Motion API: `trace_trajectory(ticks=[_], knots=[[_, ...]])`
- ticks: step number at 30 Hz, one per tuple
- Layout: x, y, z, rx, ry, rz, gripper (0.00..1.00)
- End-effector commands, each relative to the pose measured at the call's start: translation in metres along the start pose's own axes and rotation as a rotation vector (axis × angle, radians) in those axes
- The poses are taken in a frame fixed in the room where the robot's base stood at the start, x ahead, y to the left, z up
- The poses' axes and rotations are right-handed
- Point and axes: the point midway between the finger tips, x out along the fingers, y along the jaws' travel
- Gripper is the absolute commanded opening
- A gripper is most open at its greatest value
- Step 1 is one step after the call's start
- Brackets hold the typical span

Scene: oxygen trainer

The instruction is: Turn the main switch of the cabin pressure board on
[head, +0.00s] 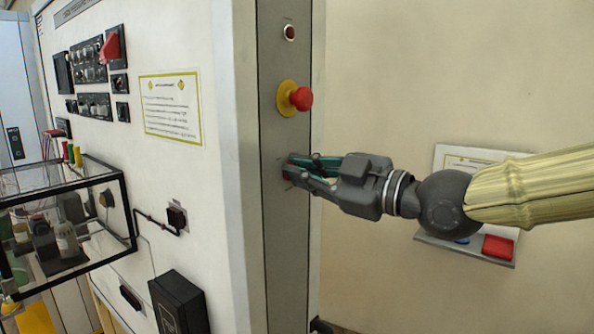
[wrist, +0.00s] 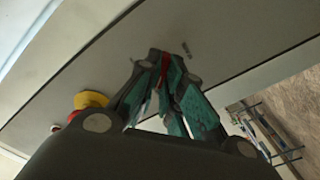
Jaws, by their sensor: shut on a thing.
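The grey narrow side panel of the board (head: 262,60) faces my arm. My gripper (head: 292,170) reaches it from the right, with its fingertips close to the panel below the red mushroom button. The fingers are shut on a small red switch handle (wrist: 164,66), of which only a sliver shows between the tips in the wrist view. My gripper also shows in the wrist view (wrist: 168,62). The fingers hide most of the switch, so its turned position cannot be told. Small dark markings lie on the panel beside the tips.
A red mushroom button (head: 301,99) on a yellow base sits above my gripper, with a small red indicator (head: 290,33) higher up. The white front (head: 180,50) carries controls, and a glass case (head: 66,220) stands at left. A wall shelf (head: 465,247) is behind my arm.

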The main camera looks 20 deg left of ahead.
Motion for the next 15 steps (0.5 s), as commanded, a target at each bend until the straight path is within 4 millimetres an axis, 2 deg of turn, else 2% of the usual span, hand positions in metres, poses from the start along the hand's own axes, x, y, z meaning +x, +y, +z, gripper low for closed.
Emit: trace_trajectory(ticks=[1,15], knots=[[-0.0005,0.0054,-0.0018,0.025,0.003,0.009,0.0],[-0.0016,0.0105,-0.0007,0.437,0.005,0.013,0.0]])
